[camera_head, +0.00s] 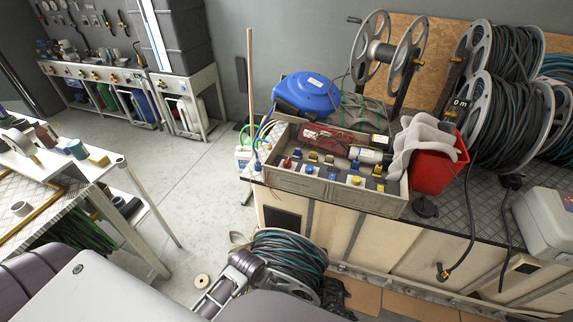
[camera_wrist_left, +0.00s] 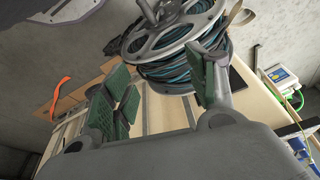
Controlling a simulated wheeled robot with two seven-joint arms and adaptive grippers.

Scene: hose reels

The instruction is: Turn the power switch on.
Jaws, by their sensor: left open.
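My left gripper (camera_head: 240,272) is low in front of the workbench (camera_head: 335,213), beside a hose reel on the floor (camera_head: 285,258). In the left wrist view its green-padded fingers (camera_wrist_left: 162,92) are spread apart with nothing between them. The reel (camera_wrist_left: 170,45) shows beyond the fingers. I cannot say for sure which part is the power switch. A small dark fitting with a pale face (camera_head: 523,263) sits on the bench front at the right, and a grey box (camera_head: 548,220) stands on top above it. My right gripper is not in view.
A grey crate (camera_head: 283,180) of fittings, a blue reel (camera_head: 307,92), a red bin (camera_head: 437,165) and large hose reels (camera_head: 480,115) crowd the bench. A hanging black cable (camera_head: 470,235) runs down its front. A white table (camera_head: 130,170) stands left, with open floor (camera_head: 190,190) between.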

